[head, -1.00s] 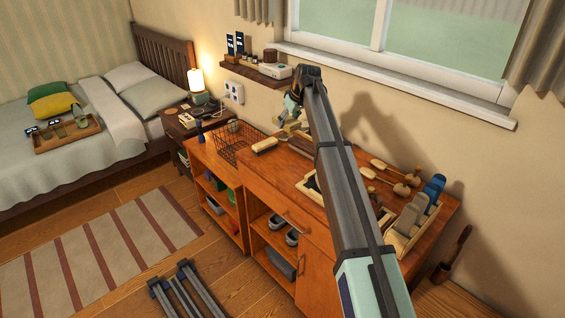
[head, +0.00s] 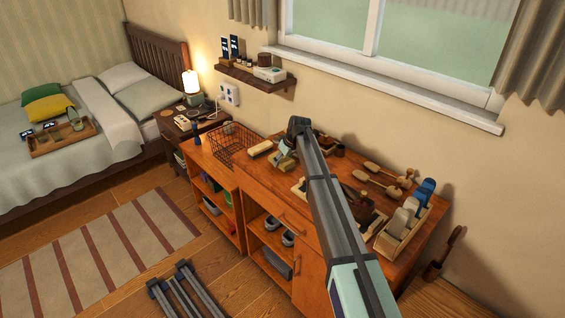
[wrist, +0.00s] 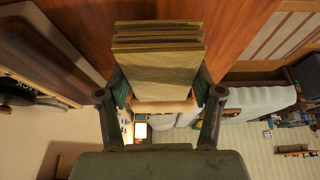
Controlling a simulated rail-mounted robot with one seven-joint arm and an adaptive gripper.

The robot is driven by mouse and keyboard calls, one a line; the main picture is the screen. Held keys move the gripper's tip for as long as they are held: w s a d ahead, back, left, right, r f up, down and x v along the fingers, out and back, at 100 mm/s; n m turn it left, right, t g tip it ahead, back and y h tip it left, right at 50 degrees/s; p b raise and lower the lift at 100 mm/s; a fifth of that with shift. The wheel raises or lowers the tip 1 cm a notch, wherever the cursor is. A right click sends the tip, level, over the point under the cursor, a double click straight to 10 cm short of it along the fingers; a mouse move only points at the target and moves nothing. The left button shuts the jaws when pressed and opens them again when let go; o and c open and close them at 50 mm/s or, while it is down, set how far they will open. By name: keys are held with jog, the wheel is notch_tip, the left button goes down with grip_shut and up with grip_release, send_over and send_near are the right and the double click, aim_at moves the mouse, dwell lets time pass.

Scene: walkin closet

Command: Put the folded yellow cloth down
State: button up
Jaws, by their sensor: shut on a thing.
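In the wrist view the folded yellow cloth (wrist: 160,72) is a thick, layered, dull yellow bundle. My gripper (wrist: 160,90) is shut on it, with one finger on each side. A reddish-brown wooden surface shows beyond the cloth; I cannot tell whether they touch. In the head view my gripper (head: 287,148) is over the back part of the orange wooden workbench (head: 262,178), just right of a pale block-like item (head: 261,148). My arm hides much of the bench middle, and I cannot make out the cloth there.
A wire basket (head: 231,141) stands on the bench's left end. Wooden-handled tools (head: 385,178) and a caddy with bottles (head: 408,228) are on the right. A wall shelf (head: 256,75) and the window sill (head: 390,88) jut out above the bench.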

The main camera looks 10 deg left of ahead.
jog(key=shift+f, duration=1.1)
jog(key=shift+f, duration=0.15)
jog(key=o, duration=0.9)
jog(key=shift+o, duration=0.2)
jog(key=shift+r+p, duration=0.25)
jog(key=shift+p, duration=0.05)
jog(key=b+v, duration=0.3)
jog(key=v, duration=0.9)
jog(key=shift+a+f, duration=0.1)
